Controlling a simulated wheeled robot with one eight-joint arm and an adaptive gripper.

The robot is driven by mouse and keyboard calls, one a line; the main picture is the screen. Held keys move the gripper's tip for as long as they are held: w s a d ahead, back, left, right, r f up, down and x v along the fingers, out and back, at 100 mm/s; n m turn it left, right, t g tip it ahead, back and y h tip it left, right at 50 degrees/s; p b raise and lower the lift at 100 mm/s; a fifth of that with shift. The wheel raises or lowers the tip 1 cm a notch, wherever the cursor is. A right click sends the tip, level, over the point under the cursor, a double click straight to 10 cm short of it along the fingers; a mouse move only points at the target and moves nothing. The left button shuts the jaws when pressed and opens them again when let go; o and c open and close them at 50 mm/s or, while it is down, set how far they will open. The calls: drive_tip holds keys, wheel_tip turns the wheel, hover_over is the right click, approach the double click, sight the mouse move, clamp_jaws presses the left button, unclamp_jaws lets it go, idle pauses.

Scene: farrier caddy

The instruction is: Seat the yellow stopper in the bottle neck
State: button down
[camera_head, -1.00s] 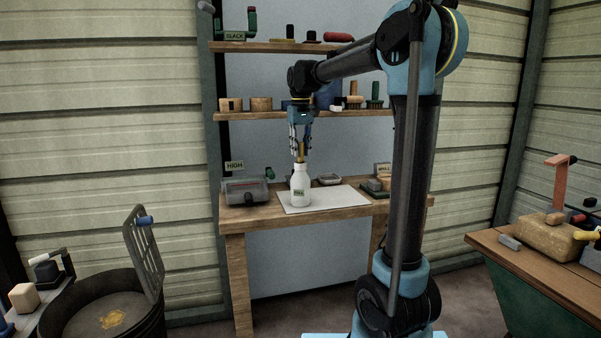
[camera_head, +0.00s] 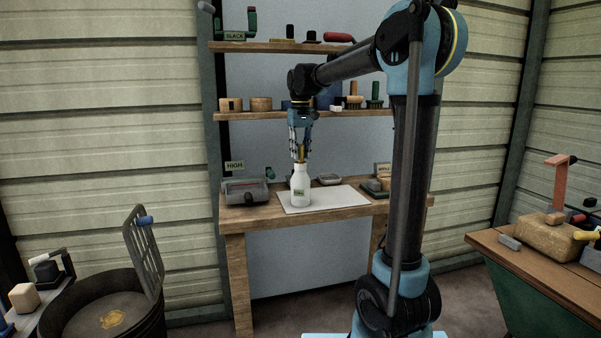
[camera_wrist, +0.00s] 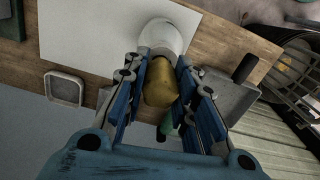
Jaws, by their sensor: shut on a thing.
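My gripper (camera_head: 300,156) points down just above the bottle and is shut on the yellow stopper (camera_head: 301,154). In the wrist view the stopper (camera_wrist: 160,84) sits between the blue fingers, its far end meeting or overlapping the bottle top (camera_wrist: 164,37). The stopper looks lined up over the neck in the head view. How far its lower end is inside the neck cannot be told, since the stopper and fingers hide the opening.
A grey box (camera_head: 245,191) stands left of the mat on the bench (camera_head: 238,217). Shelves (camera_head: 265,115) with several items run behind my gripper.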

sight(300, 145)
drive_tip(key=shift+f, duration=0.75)
idle(0.8)
drive_tip(key=c, duration=1.2)
unclamp_jaws()
wheel_tip(300, 145, up, 12)
drive_tip(key=shift+w, duration=0.1)
